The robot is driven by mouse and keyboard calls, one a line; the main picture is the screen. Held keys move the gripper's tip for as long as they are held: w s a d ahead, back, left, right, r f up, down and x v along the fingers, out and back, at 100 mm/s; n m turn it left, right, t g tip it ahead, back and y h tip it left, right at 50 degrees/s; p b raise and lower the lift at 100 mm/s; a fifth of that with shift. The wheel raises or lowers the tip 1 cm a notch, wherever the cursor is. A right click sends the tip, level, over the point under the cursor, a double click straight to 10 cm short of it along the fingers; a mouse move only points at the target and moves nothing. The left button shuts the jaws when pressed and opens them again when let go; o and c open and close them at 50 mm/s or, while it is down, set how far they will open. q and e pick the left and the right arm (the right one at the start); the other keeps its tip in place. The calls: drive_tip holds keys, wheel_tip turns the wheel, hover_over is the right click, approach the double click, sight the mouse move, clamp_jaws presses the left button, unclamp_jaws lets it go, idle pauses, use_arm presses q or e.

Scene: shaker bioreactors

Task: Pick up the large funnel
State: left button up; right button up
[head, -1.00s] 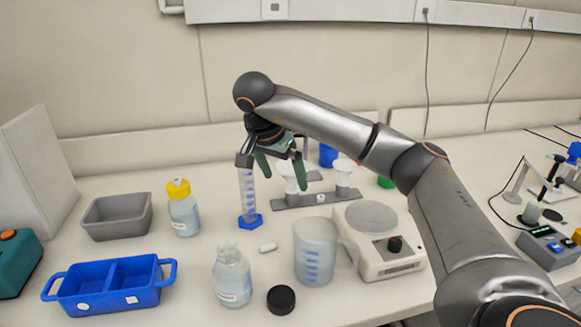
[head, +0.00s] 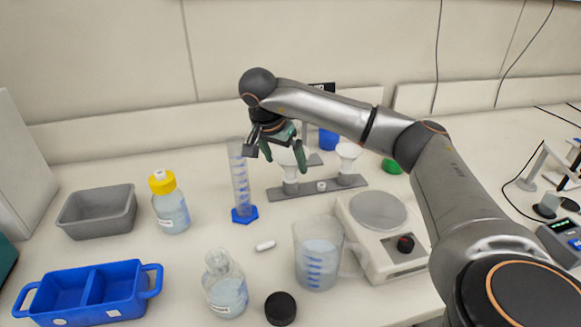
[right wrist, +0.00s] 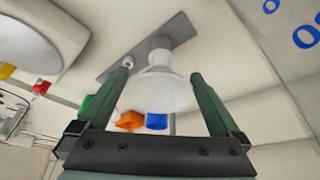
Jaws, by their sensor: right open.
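The large white funnel (head: 290,157) stands upright in a grey rack (head: 322,187), at the rack's left end in the head view. My right gripper (head: 284,161) is open and its green fingers are at the funnel's cone, partly hiding it. In the right wrist view the funnel (right wrist: 160,92) lies between the two spread fingers (right wrist: 161,76), with visible gaps on both sides. A second, smaller-looking white funnel (head: 348,158) stands at the rack's right end. My left gripper is not in view.
A graduated cylinder (head: 241,185) with a blue base stands close to the left of the rack. A beaker (head: 318,255), an open bottle (head: 226,290) and a balance (head: 385,250) stand in front. A blue container (head: 328,140) is behind the rack.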

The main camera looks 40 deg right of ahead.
sight(289, 171)
drive_tip(key=shift+x, duration=3.15)
drive_tip(key=shift+w, duration=0.1)
drive_tip(key=shift+c, duration=0.4)
drive_tip(key=shift+a, duration=0.1)
drive_tip(key=c, duration=1)
drive_tip(key=shift+r, duration=0.1)
